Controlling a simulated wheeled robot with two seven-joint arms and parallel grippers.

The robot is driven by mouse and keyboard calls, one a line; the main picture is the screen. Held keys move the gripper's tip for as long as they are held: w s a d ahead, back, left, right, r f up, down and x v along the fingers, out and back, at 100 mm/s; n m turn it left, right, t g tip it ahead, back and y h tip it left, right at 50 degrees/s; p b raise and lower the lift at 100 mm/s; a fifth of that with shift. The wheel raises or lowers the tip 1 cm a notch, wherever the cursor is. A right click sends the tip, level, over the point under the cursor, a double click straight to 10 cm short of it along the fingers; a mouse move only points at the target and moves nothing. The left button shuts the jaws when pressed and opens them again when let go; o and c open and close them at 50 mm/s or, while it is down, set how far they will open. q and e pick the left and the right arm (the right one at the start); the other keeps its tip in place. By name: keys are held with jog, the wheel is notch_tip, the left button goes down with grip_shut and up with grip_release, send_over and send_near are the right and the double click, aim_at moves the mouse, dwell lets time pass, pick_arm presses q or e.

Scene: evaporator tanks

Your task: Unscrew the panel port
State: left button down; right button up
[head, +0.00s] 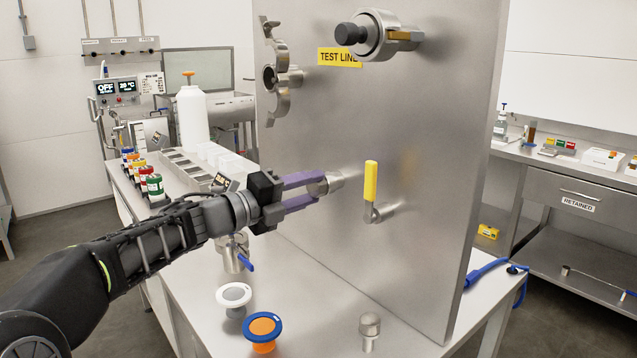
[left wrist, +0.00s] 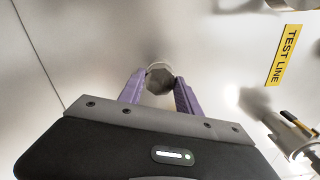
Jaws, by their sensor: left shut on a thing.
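The steel panel (head: 420,130) stands upright on the table. The panel port (head: 335,180) is a small metal fitting sticking out of the panel's face, left of the yellow-handled valve. My left gripper (head: 318,185) has its purple fingers on both sides of the port's outer end and is shut on it. In the left wrist view the port's grey faceted end (left wrist: 160,80) sits between the two purple fingertips. The fingers hide part of the port. My right gripper is not in view.
A yellow valve handle (head: 371,181) stands upright right of the port. A clamp fitting (head: 378,35) juts out above, near the yellow TEST LINE label (head: 339,57). White (head: 234,295) and blue-orange (head: 262,328) discs and a metal cap (head: 369,328) stand on the table below.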

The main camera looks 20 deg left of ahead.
pick_arm(q)
jog(key=n+p, duration=0.3)
jog(key=p, duration=0.1)
jog(key=shift+r+n, duration=0.15)
jog(key=shift+n, duration=0.15)
jog(key=shift+n+p, duration=0.6)
jog(key=shift+f, duration=0.25)
jog(key=shift+r+n+p, duration=0.2)
jog(key=shift+n+p, duration=0.3)
jog(key=shift+p, duration=0.15)
jog(key=n+p, duration=0.2)
jog(key=p, duration=0.1)
jog(key=shift+n, duration=0.4)
jog(key=shift+n+p, duration=0.6)
jog(key=shift+p, duration=0.2)
jog(key=shift+f, duration=0.2)
